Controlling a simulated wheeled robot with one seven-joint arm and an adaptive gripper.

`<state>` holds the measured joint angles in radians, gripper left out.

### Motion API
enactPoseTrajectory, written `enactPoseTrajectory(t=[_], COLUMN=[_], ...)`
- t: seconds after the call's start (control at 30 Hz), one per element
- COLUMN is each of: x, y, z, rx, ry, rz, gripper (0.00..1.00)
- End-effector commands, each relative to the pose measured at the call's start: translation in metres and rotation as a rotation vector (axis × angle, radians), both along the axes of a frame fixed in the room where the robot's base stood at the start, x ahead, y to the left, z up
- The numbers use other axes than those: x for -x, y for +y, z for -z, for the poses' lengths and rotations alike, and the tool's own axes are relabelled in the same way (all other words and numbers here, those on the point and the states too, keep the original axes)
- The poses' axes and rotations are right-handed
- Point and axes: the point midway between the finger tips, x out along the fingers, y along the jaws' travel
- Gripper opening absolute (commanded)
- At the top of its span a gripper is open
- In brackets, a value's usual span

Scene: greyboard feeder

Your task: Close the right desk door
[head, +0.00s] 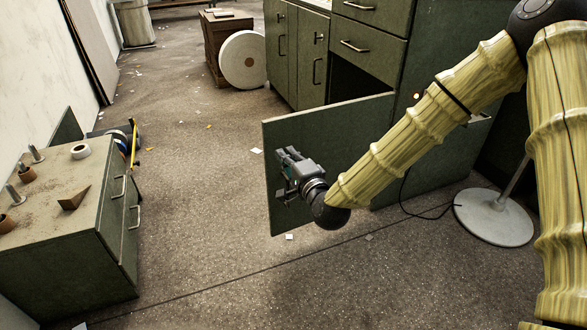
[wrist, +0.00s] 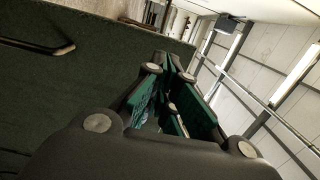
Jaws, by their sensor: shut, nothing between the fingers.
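The right desk door (head: 340,125) is a dark green panel standing open from the green desk (head: 420,70). It sticks out to the left, and a dark opening shows behind it under the drawers. My gripper (head: 283,158) is in front of the door's near face, close to its free left end. The gripper is shut and empty. In the wrist view the shut fingers (wrist: 170,65) lie beside a dark green panel (wrist: 90,75) with a metal handle (wrist: 45,46). I cannot tell whether the fingers touch the door.
The desk's other doors (head: 280,48) are shut. A low green cabinet (head: 60,255) with loose items on top stands at left. A white round reel (head: 242,60) leans against a brown crate at the back. A round white stand base (head: 493,222) and a cable lie at right. Floor between is mostly clear.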

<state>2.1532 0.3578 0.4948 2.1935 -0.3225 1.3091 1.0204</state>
Motion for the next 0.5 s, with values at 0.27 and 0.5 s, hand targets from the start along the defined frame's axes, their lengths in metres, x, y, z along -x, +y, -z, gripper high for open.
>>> enactPoseTrajectory(t=[0.27, 0.5], x=[-0.041, -0.061], y=[0.017, 0.025], z=[0.003, 0.001], rx=[0.001, 0.001], ry=[-0.005, 0.0], rz=[0.0, -0.001], gripper=[0.0, 0.0])
